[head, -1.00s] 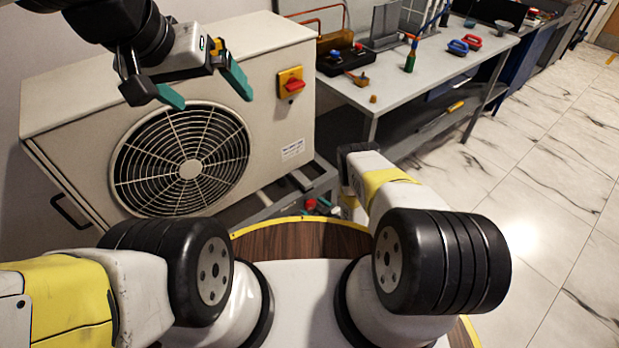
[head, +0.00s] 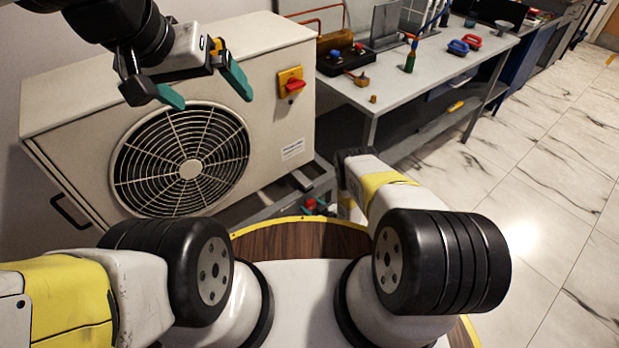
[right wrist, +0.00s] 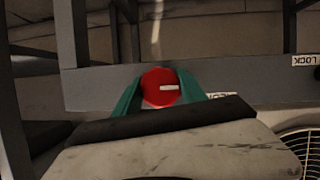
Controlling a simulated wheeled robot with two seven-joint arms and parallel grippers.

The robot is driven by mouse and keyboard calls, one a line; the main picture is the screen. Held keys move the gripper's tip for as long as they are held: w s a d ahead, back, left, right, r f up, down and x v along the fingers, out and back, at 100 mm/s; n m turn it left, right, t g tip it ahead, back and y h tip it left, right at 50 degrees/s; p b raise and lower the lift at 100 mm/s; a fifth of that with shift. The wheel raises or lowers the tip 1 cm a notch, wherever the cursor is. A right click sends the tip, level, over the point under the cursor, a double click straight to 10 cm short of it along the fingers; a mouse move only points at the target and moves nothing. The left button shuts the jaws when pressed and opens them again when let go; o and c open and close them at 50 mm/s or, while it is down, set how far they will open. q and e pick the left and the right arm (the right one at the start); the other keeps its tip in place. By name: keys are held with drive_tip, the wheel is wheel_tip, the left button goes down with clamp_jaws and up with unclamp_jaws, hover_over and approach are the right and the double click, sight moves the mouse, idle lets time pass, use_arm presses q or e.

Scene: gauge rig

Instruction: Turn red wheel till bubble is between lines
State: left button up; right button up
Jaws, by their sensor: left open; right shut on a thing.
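The red wheel (right wrist: 154,86) is a round red knob with a white mark that points right in the right wrist view. My right gripper (right wrist: 160,92) is shut on it, with one teal finger on each side. In the head view my right gripper (head: 319,206) is small and low, beside the grey frame under the big box unit, with some red showing at its fingers. My left gripper (head: 207,92) is open and empty in front of the box unit. I cannot make out a bubble or its lines in either view.
The beige box unit (head: 75,98) has a fan grille (head: 190,168) and a red switch on a yellow plate (head: 291,81). A grey bench (head: 440,65) with tools stands behind to the right. The tiled floor (head: 540,170) at right is clear.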

drive_tip(key=m+g+y, duration=0.1)
drive_tip(key=m, duration=0.1)
drive_tip(key=shift+d+m+y, duration=0.1)
drive_tip(key=shift+m+y, duration=0.2)
drive_tip(key=shift+m, duration=0.1)
drive_tip(key=shift+m+g+y, duration=0.4)
drive_tip(key=shift+m+y, duration=0.2)
drive_tip(key=shift+m, duration=0.3)
drive_tip(key=o, duration=1.4)
drive_tip(key=shift+c, duration=0.2)
